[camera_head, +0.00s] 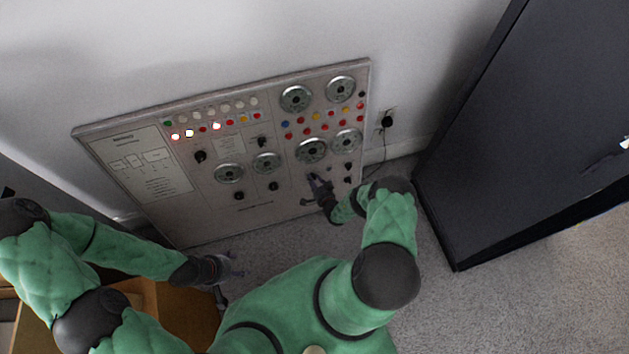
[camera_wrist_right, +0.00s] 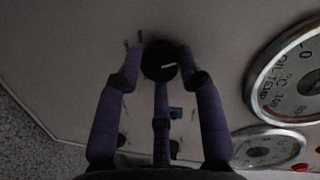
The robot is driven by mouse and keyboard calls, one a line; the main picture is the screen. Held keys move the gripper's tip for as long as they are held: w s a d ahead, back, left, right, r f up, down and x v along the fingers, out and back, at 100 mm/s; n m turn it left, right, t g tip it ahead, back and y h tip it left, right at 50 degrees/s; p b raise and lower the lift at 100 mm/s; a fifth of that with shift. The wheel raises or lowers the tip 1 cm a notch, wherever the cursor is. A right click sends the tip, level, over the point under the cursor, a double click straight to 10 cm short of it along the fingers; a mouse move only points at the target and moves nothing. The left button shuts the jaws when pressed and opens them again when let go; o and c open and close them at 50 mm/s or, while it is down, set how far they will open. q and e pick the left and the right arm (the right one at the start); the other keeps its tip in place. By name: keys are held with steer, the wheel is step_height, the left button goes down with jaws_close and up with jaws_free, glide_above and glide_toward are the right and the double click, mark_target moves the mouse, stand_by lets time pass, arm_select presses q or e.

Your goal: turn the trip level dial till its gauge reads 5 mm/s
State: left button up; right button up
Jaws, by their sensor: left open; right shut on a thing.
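My right gripper (camera_head: 316,180) is at the lower right part of the control panel (camera_head: 150,205). In the right wrist view its purple fingers are closed around a round black dial (camera_wrist_right: 155,62) with a short white mark on its face. In the head view the gripper hides this dial, and I cannot read a label that names it as the trip level dial. Round gauges sit on the panel, one just above this gripper (camera_head: 312,151); their readings are too small to tell. My left gripper (camera_head: 236,266) is open and empty, away from the panel.
Other black knobs (camera_head: 200,156) and rows of coloured lamps (camera_head: 217,126) sit on the panel. A large gauge marked oil temp (camera_wrist_right: 293,82) is beside the right gripper. A dark cabinet (camera_head: 520,130) stands at right. Brown wooden furniture (camera_head: 175,308) is below the left arm. Grey carpet (camera_head: 475,305) is open.

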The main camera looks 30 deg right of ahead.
steer(key=shift+d+r+n, duration=0.1)
steer(key=shift+d+n, duration=0.1)
steer(key=shift+n, duration=0.2)
steer(key=o, duration=1.1)
steer(key=shift+o, duration=0.2)
steer(key=shift+a, duration=0.1)
steer(key=v, duration=1.2)
steer(key=shift+a+r, duration=0.1)
